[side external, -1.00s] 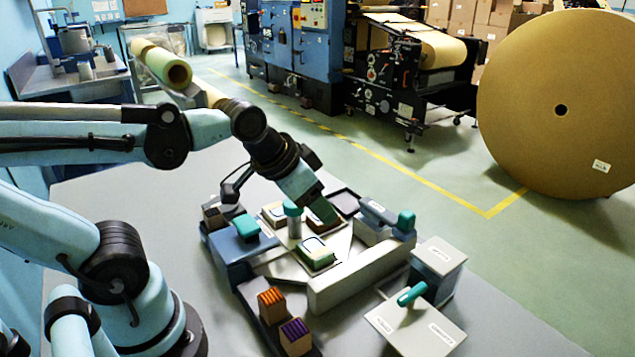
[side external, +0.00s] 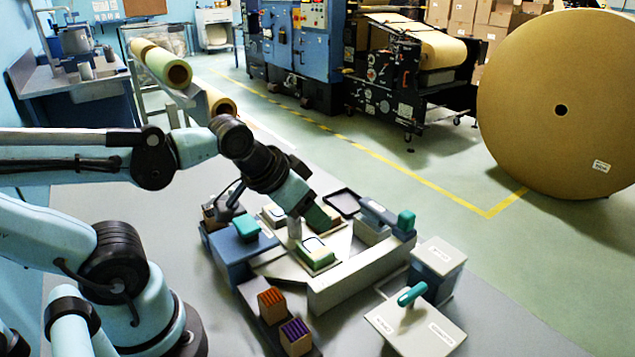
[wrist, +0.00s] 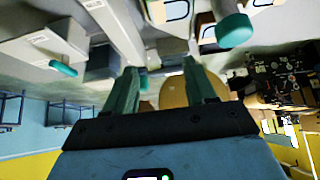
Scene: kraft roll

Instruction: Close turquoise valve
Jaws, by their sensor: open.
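A turquoise lever handle (side external: 411,295) stands on a pale labelled plate (side external: 432,340) at the front right; I take it for the valve. A turquoise handle (wrist: 62,68) at the left of the wrist view looks like the same one. The label text is too small to read. My gripper (side external: 322,217) is over the middle of the fixture, left of and behind the lever, well apart from it. In the wrist view its two green fingers (wrist: 163,90) are spread with nothing held between them.
Turquoise knobs stand on a blue block (side external: 235,255) and at the right back (side external: 405,220). A grey post (side external: 295,228) is beside my gripper; its top is hidden. Pale-topped blocks (side external: 315,252) sit in the fixture (side external: 350,280). Orange (side external: 271,305) and purple (side external: 296,337) blocks stand in front.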

